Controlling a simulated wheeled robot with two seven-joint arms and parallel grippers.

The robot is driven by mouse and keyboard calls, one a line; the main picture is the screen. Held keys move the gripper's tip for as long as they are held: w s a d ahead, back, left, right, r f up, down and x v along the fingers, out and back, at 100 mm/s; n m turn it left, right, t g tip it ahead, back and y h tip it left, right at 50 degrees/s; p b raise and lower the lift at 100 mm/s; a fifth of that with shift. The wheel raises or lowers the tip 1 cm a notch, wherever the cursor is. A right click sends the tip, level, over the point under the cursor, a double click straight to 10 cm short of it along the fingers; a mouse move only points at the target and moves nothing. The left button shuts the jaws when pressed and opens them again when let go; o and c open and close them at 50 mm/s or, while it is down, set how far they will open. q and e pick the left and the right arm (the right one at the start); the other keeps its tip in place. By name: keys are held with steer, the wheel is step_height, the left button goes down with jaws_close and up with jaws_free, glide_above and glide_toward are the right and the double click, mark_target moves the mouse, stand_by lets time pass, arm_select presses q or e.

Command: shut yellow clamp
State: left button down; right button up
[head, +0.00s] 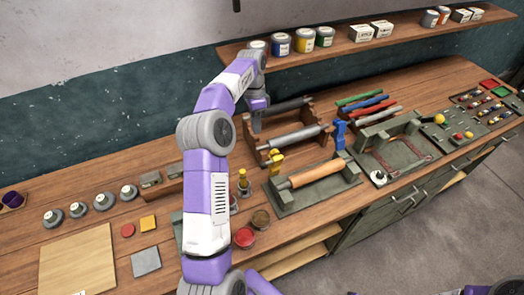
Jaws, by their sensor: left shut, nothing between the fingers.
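The yellow clamp (276,161) stands at the back left corner of a green fixture (287,208) that cradles a tan wooden cylinder (316,173). It looks upright; whether it is open or shut is too small to tell. A blue clamp (340,134) stands upright at the fixture's back right. My left gripper (257,126) points down by the left end of the dark rack behind the fixture, beyond the yellow clamp and apart from it. Its fingers are small and dark here; it is shut and empty. My right gripper is out of view.
A wooden rack (262,156) holds grey rollers behind the fixture. A small yellow-topped bottle (243,183) and red (244,238) and brown jars stand left of the fixture. A green tray (398,160) lies to the right. A shelf (340,49) with cans runs above.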

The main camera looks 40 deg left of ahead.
arm_select(q)
steer(key=s+d+f, duration=0.3)
steer(key=d+f, duration=0.1)
steer(key=f, duration=0.3)
steer(key=shift+d+f, duration=0.2)
steer(key=shift+f, duration=0.2)
steer(key=shift+w, duration=0.1)
